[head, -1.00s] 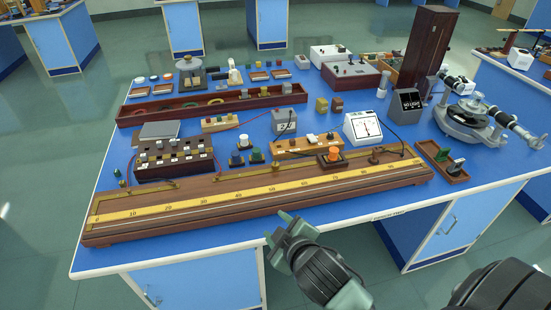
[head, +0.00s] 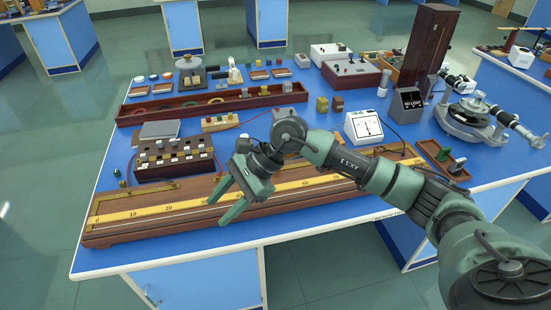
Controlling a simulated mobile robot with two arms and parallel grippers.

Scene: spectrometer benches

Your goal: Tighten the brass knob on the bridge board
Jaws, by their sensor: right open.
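The bridge board (head: 125,233) is a long wooden board with a yellow numbered scale, lying along the front of the blue bench. Brass strips (head: 150,189) run along its back left part. I cannot tell which small fitting is the brass knob; my arm hides the board's middle and right-middle. My right gripper (head: 216,213) is open and empty, its two green fingers pointing down-left over the middle-left of the board. Whether the fingertips touch the board cannot be told. My left gripper is not in view.
A dark plug box (head: 175,172) stands behind the board's left part. A white meter (head: 363,127) and a small wooden tray (head: 455,172) stand to the right. A long open tray (head: 150,118) lies behind. The bench's front left corner (head: 85,268) is clear.

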